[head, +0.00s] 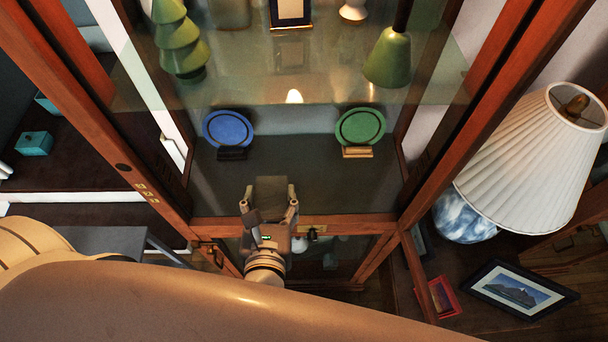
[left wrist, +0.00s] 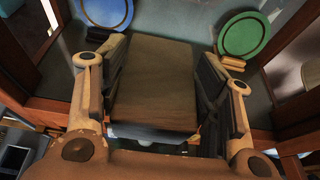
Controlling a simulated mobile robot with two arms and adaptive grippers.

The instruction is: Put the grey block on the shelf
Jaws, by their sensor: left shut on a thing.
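My left gripper (head: 269,203) is shut on the grey block (head: 271,186), which looks brownish grey in this light. The block is at the front edge of the cabinet shelf (head: 320,192), between the blue plate and the green plate. In the left wrist view the block (left wrist: 155,85) fills the space between the two fingers of the gripper (left wrist: 160,90). I cannot tell whether the block touches the shelf. My right gripper does not show.
A blue plate (head: 228,129) and a green plate (head: 360,127) stand on small stands at the shelf's back. The shelf between them is clear. Wooden cabinet posts flank the opening. A lamp (head: 530,160) and a framed picture (head: 515,288) are at right.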

